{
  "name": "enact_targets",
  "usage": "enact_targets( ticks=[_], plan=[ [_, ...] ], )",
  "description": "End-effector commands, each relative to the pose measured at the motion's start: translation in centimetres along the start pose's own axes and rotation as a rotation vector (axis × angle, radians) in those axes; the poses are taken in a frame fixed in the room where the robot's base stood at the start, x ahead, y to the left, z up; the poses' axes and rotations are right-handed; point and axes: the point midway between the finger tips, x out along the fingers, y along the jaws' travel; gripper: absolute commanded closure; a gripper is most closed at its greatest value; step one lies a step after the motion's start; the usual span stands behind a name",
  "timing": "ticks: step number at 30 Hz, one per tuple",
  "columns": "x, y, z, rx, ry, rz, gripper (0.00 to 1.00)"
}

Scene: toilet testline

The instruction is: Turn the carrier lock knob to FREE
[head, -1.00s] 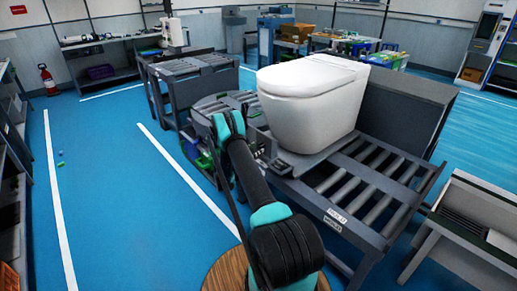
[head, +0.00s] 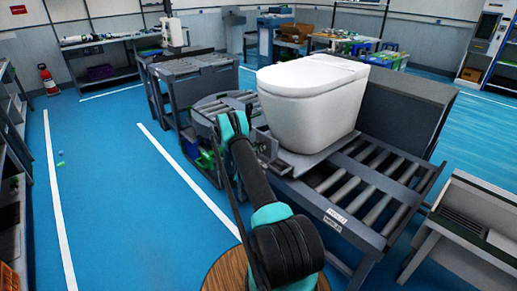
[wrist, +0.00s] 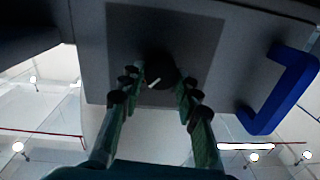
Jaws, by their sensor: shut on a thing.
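The carrier lock knob (wrist: 160,70) is a dark round knob with a white pointer line, set on a dark square on a grey panel (wrist: 232,70) in the wrist view. The pointer line is slanted, its lower end toward the left. My gripper (wrist: 160,80) has one green finger on each side of the knob and is shut on it. No FREE mark can be read. In the head view the knob cannot be made out, and my gripper is mostly hidden behind my arm, beside the carrier under the white toilet (head: 308,100).
A blue handle (wrist: 280,92) stands out from the panel, right of my gripper. In the head view, the roller conveyor (head: 340,224) runs under the toilet, with small labels on its front edge. A grey bench (head: 470,225) is at right. Blue floor at left is mostly clear.

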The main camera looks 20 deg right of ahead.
Motion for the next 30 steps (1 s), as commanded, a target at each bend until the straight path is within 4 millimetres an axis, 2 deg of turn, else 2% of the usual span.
enact_targets(
  ticks=[7, 14, 30],
  plan=[
    [-0.02, 0.01, 0.00, -0.028, -0.001, 0.001, 0.97],
    [-0.03, -0.04, 0.00, -0.145, -0.007, 0.001, 0.97],
    [-0.03, -0.26, 0.02, -0.640, -0.029, 0.003, 0.97]
  ],
)
